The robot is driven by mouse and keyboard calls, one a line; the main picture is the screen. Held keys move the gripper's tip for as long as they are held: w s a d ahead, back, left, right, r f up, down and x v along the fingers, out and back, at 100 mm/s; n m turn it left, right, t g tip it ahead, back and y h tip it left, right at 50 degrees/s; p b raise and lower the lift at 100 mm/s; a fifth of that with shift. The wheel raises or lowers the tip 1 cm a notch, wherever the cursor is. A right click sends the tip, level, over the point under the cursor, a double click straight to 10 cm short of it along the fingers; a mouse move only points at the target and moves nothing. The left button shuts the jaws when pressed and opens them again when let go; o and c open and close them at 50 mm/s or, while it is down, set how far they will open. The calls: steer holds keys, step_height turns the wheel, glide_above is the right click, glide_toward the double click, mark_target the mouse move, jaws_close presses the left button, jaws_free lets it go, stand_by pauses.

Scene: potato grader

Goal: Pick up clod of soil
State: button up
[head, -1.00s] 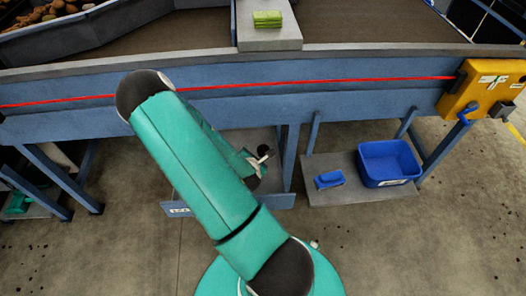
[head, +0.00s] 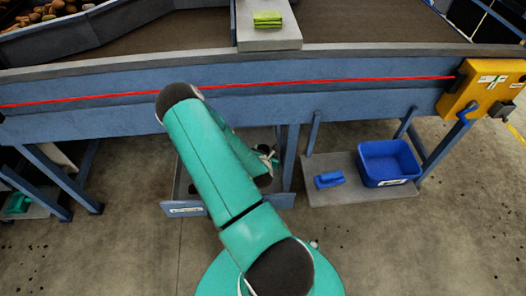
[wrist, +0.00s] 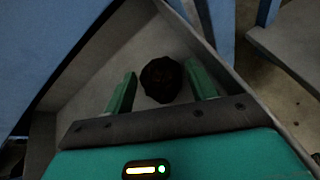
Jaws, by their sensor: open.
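The clod of soil (wrist: 161,80) is a dark, rounded lump in the wrist view. It lies on the grey floor of a tray (wrist: 78,88) under the blue conveyor frame. My gripper (wrist: 160,88) is open, with one green finger on each side of the clod in the picture. In the head view my arm hides the clod and most of the tray (head: 186,210).
The blue conveyor side (head: 330,105) with a red cord runs above the tray, and its legs (head: 290,155) stand close by. To the right, a low shelf (head: 345,193) holds a blue bin (head: 388,162) and a blue brush-like item (head: 329,180). Open concrete floor lies in front.

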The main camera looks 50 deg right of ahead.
steer(key=shift+c, duration=0.5)
steer(key=c, duration=0.7)
steer(key=shift+r, duration=0.25)
